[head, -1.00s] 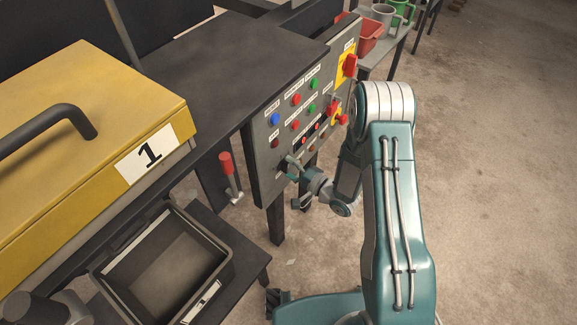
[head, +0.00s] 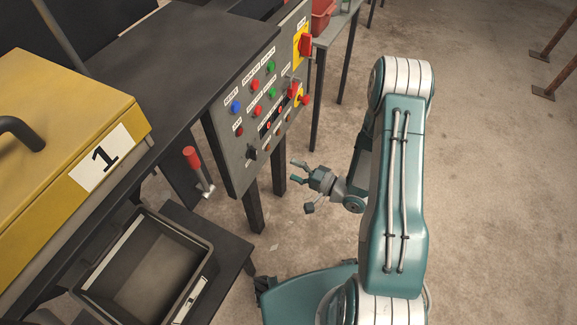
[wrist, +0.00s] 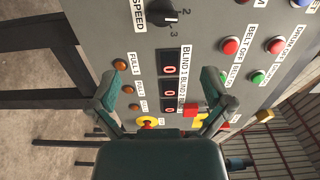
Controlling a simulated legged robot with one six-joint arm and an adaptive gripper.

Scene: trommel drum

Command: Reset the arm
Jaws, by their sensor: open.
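My gripper (head: 301,173) is open and empty in the head view, to the right of the grey control panel (head: 222,138) and apart from it. Its two fingers also show in the wrist view (wrist: 158,95), spread in front of the panel face. My teal arm rises at the right of the head view, folded at its white-banded elbow. In the wrist view the panel carries a black speed knob (wrist: 170,18), red displays marked 0 (wrist: 169,72), and orange lamps (wrist: 121,67).
A yellow box marked 1 (head: 60,110) and a black bin (head: 200,278) stand at the left. A red-handled lever (head: 192,157) sits under the dark table (head: 190,60). A red bin (head: 322,15) stands on a far table.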

